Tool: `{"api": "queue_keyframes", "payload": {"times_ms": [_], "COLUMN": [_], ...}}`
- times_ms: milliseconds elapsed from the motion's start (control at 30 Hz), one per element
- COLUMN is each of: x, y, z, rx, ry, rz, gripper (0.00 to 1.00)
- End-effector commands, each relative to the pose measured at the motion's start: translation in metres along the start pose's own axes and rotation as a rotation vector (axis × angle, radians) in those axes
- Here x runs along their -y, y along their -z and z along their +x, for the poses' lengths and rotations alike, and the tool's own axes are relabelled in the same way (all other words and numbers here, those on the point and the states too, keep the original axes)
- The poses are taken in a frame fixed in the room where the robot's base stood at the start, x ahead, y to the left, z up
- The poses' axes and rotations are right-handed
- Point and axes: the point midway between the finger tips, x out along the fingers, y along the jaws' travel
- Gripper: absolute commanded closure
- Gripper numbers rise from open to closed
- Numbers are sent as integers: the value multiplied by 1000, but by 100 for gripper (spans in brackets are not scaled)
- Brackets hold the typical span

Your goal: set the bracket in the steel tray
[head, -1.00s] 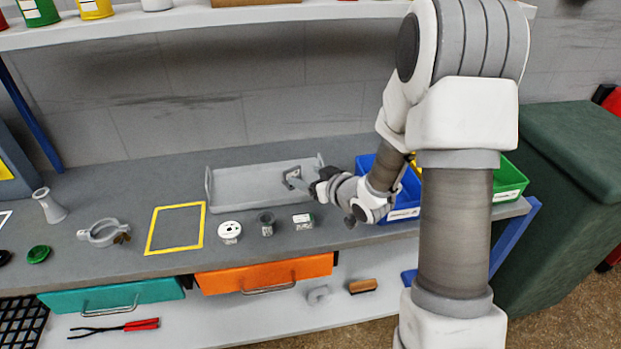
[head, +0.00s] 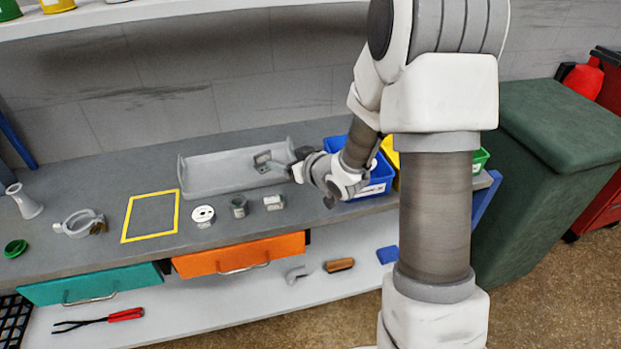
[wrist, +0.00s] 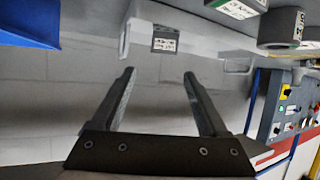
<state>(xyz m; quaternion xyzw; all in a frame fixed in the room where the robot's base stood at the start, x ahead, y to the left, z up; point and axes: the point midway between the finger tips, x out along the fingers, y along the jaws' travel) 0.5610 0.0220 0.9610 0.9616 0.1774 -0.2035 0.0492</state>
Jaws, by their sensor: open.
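The steel tray (head: 215,189) is a long, shallow grey tray at the back of the bench in the head view. The bracket (head: 262,158), a small grey piece with a darker plate, appears inside the tray near its right end. My gripper (head: 284,167) is at the tray's right end, just right of the bracket. In the wrist view my gripper (wrist: 159,75) is open, with nothing between its fingers. A small labelled piece (wrist: 165,39) shows beyond the fingertips; I cannot tell if it is the bracket.
A blue bin (head: 365,185) stands right of the tray, beside my wrist. In front of the tray are a white disc (head: 203,215), a grey ring (head: 239,207) and a labelled block (head: 273,202). A yellow outlined square (head: 152,216) on the bench is empty.

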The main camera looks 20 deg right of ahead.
Motion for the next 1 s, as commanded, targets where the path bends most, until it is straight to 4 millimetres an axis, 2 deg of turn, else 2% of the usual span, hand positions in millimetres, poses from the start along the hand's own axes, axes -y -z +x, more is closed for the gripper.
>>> {"api": "queue_keyframes", "payload": {"times_ms": [167,300,467,667,800,1000], "x": [-14,-22,-20,2,28,67], "y": [30,47,58,60,51,32], "z": [-34,-75,-130,-202,-253,-311], "rx": [89,184,289,411,496,596], "ry": [-118,-221,-310,-362,-357,-308], "rz": [-35,-33,6,88,155,236], "gripper": [23,23,23,23,23,23]}}
